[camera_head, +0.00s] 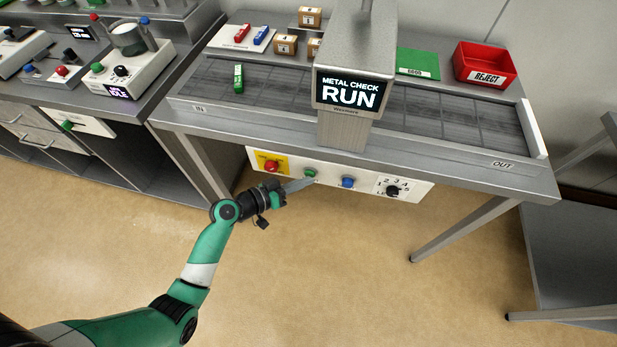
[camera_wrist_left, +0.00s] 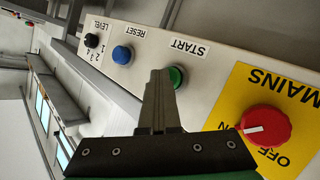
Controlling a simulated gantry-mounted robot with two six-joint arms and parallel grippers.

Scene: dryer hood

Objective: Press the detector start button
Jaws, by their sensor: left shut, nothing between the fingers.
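The green START button (camera_head: 310,173) is on the white control panel (camera_head: 420,190) under the front edge of the metal detector's table. In the left wrist view the START button (camera_wrist_left: 177,76) shows just beside my fingertips, partly behind them. My left gripper (camera_head: 309,181) is shut and empty, its tips at or very close to the button. I cannot tell whether they touch it. The detector's display (camera_head: 350,93) reads "METAL CHECK RUN". My right gripper is not in view.
On the panel, a red MAINS knob (camera_head: 271,165) on a yellow plate is left of START; a blue RESET button (camera_head: 347,182) and black LEVEL knob (camera_head: 392,191) are right. A green item (camera_head: 238,79) lies on the belt. A red REJECT bin (camera_head: 485,64) stands at the back right.

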